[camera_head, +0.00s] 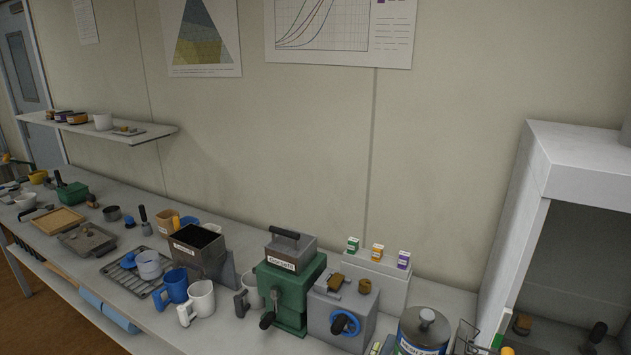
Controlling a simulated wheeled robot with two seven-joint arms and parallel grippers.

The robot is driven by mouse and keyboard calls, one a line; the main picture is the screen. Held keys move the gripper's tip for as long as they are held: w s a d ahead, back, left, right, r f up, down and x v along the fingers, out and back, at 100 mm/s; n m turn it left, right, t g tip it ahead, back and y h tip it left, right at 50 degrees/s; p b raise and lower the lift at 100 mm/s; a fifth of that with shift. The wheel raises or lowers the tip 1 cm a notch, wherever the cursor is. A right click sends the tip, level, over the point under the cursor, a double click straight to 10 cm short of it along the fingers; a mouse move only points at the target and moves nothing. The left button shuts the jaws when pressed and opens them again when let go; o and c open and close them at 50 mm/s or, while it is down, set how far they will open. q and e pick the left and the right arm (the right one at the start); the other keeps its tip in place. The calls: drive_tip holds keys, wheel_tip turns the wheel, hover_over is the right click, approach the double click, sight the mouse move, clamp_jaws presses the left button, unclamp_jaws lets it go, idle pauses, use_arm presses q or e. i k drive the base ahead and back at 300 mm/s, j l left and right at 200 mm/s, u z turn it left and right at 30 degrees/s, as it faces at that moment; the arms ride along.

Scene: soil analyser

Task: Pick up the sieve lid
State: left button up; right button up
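A grey metal box with a dark bar handle on top (291,250) sits on a green cranked machine (285,292) at the middle of the bench. A round container with a grey knobbed top (425,322) stands at the front right, partly cut off by the lower edge. I cannot tell which of these, if either, bears the sieve lid. Neither of my grippers shows in the head view.
A grey machine with a blue wheel (338,318) stands right of the green one. Blue (175,287) and white mugs (199,299), an open dark box (197,247) and a tray (112,266) crowd the left. A white cabinet (565,160) bounds the right.

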sight(425, 326)
drive_tip(key=i+z, duration=0.15)
drive_tip(key=z, duration=0.2)
drive_tip(key=i+z, duration=0.1)
drive_tip(key=z, duration=0.25)
drive_tip(key=i+z, duration=0.15)
drive_tip(key=z, duration=0.2)
